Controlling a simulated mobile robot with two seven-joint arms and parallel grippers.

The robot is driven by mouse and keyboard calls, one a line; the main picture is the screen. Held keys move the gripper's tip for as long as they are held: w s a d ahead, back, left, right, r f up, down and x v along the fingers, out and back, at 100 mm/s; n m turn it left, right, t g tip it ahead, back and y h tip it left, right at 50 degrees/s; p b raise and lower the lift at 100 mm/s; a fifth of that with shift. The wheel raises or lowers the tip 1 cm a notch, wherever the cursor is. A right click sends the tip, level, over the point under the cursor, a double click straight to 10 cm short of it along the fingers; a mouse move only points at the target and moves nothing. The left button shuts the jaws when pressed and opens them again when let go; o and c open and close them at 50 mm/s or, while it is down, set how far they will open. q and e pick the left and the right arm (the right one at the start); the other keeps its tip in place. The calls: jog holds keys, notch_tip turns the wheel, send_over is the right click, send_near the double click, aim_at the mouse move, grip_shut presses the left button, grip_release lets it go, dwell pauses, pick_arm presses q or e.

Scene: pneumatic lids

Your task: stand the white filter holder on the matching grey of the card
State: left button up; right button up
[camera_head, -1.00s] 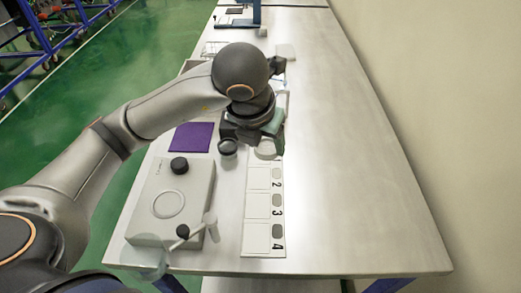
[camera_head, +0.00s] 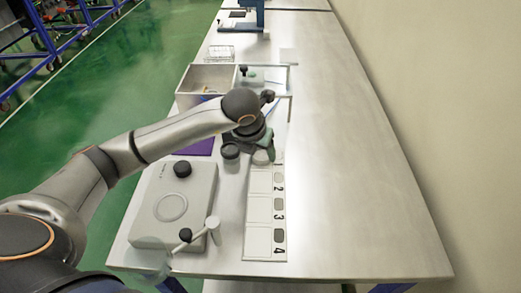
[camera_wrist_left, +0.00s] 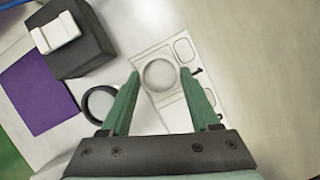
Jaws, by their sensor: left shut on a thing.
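The white filter holder (camera_wrist_left: 160,74) is a pale round piece between the fingertips of my left gripper (camera_wrist_left: 160,76) in the left wrist view. The gripper is shut on it. In the head view the holder (camera_head: 262,157) shows just below my left gripper (camera_head: 264,148), over the top square of the card (camera_head: 257,211). I cannot tell whether it touches the card. The card has outlined squares, grey swatches and numbers; 2, 3 and 4 read clearly, and the top row is partly hidden. My right gripper is not in view.
A dark round pot (camera_head: 230,152) stands close left of the gripper. A dark block with a white piece (camera_wrist_left: 68,42) and a purple mat (camera_wrist_left: 38,88) lie beyond it. A grey box with a black knob (camera_head: 172,205) stands left of the card. The table's right side is clear.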

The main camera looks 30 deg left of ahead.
pick_arm(q)
jog(key=shift+f, duration=0.15)
jog(key=o, duration=1.3)
jog(key=shift+r, duration=0.3)
jog(key=v, duration=1.2)
jog(key=shift+f, duration=0.1)
